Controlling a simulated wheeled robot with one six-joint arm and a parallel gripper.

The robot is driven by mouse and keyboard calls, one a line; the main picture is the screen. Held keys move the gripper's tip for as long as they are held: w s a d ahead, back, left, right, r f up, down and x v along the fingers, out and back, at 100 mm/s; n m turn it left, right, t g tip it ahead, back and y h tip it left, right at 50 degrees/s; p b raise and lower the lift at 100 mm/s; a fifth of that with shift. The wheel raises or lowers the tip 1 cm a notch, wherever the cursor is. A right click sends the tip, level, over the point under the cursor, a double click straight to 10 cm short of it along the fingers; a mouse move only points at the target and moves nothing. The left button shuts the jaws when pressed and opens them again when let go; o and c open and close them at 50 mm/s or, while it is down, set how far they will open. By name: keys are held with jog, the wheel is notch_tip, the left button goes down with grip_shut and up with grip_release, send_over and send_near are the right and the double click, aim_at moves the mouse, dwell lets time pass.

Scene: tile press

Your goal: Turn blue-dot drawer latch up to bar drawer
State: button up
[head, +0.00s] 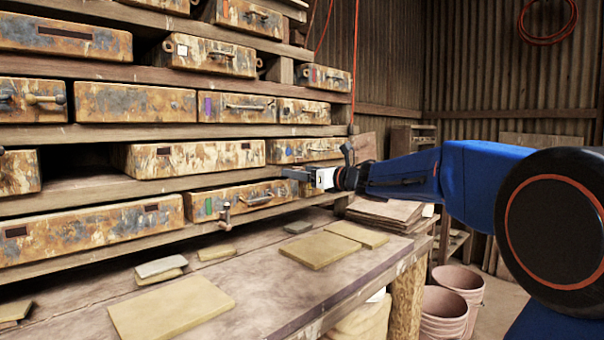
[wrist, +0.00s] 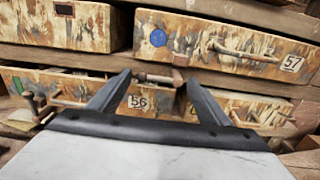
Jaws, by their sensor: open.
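The blue-dot drawer (wrist: 225,45) is at the upper right in the wrist view, with a blue dot, a bar handle and the number 57. It also shows in the head view (head: 290,148), just above my gripper (head: 300,173). A brown latch (wrist: 158,78) lies sideways on the shelf edge below the drawer, its knob end to the right. In the wrist view my gripper (wrist: 158,82) is open, with a finger on each side of the latch. I cannot tell whether either finger touches it. The latch is hidden in the head view.
More drawers fill the rack. A workbench (head: 260,275) with several flat tiles (head: 172,305) stands in front. Buckets (head: 445,312) stand at the right.

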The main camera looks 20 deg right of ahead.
jog(key=shift+w, duration=0.1)
jog(key=c, duration=1)
jog(key=shift+r+m, duration=0.1)
jog(key=shift+m, duration=0.3)
jog(key=shift+w+d+r+m, duration=0.25)
jog(key=shift+d+r+m, duration=0.15)
jog(key=shift+m, duration=2.45)
jog(key=shift+w+d+r+m, duration=0.3)
jog(key=shift+d+m, duration=0.15)
jog(key=shift+m, duration=2.45)
jog(key=shift+w+d+r+m, duration=0.25)
jog(key=shift+d+r+m, duration=0.15)
jog(key=shift+m, duration=2.45)
jog(key=shift+d+f, duration=0.1)
